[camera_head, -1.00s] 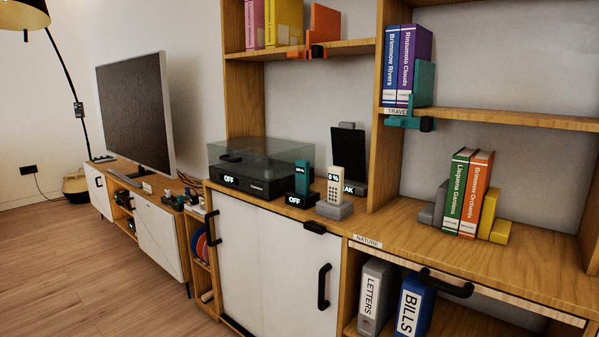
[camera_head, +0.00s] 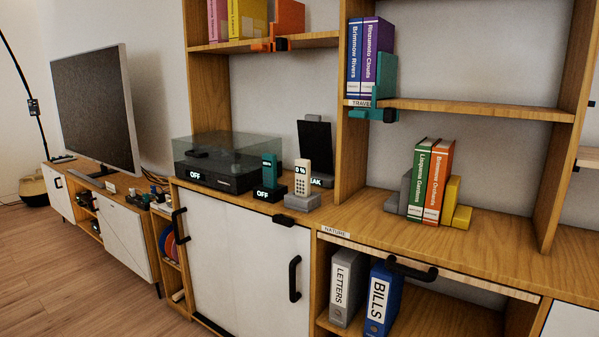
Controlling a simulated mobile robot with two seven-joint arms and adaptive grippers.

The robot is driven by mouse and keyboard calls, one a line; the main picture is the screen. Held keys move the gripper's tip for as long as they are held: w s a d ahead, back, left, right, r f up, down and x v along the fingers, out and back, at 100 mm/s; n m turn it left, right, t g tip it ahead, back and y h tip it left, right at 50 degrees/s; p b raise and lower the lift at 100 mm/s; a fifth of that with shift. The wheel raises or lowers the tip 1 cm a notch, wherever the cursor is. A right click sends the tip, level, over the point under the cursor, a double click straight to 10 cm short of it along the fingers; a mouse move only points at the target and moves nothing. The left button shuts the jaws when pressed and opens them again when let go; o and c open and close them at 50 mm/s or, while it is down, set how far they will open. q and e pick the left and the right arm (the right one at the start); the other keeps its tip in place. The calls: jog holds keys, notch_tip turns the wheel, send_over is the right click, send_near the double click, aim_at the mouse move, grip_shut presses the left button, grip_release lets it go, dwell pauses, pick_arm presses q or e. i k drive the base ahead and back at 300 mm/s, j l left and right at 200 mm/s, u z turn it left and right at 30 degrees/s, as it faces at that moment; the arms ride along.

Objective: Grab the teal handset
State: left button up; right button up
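The teal handset (camera_head: 269,171) stands upright in a black base (camera_head: 268,193) marked "OFF" on the wooden cabinet top. A cream handset (camera_head: 301,178) stands just right of it in a grey base (camera_head: 302,201), its display reading "0 %". A turntable with a clear cover (camera_head: 222,166) is directly to its left and slightly behind. Neither of my grippers shows in the head view.
A black tablet-like panel (camera_head: 315,146) stands behind the handsets. Green and orange books (camera_head: 430,181) stand between bookends to the right. A shelf with books (camera_head: 370,58) juts out above. Cabinet handles (camera_head: 294,279) stick out below; floor (camera_head: 75,270) is clear at left.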

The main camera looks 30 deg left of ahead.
aim_at(270, 173)
jog(key=i+j+z, duration=0.1)
jog(key=j, duration=0.3)
jog(key=i+j+z, duration=0.1)
jog(key=j, duration=0.3)
jog(key=i+j+z, duration=0.1)
jog(key=i+j, duration=0.15)
jog(key=j, duration=0.15)
jog(key=i+j+z, duration=0.1)
jog(key=j, duration=0.3)
